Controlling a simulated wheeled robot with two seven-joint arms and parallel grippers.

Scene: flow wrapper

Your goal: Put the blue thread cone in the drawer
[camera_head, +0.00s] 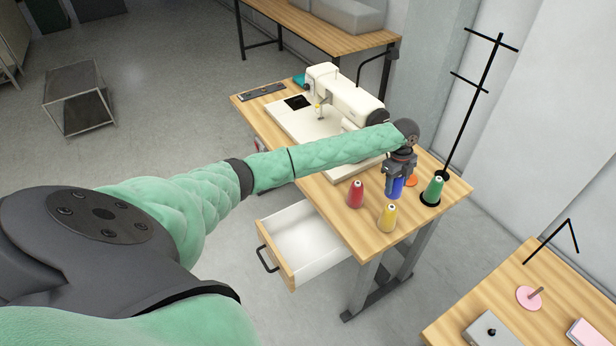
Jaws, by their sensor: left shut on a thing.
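The blue thread cone (397,187) is upright at the right part of the sewing table, between the fingers of my left gripper (396,184). The gripper points down and is shut on the cone, partly hiding it. I cannot tell whether the cone still touches the tabletop. The drawer (301,238) is pulled open below the table's front edge, and its visible white inside is empty. My right gripper is not in view.
A red cone (356,193) and a yellow cone (388,216) stand close to the left gripper. A green cone (433,189) stands by the thread stand (470,100). The sewing machine (342,98) is behind my left forearm.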

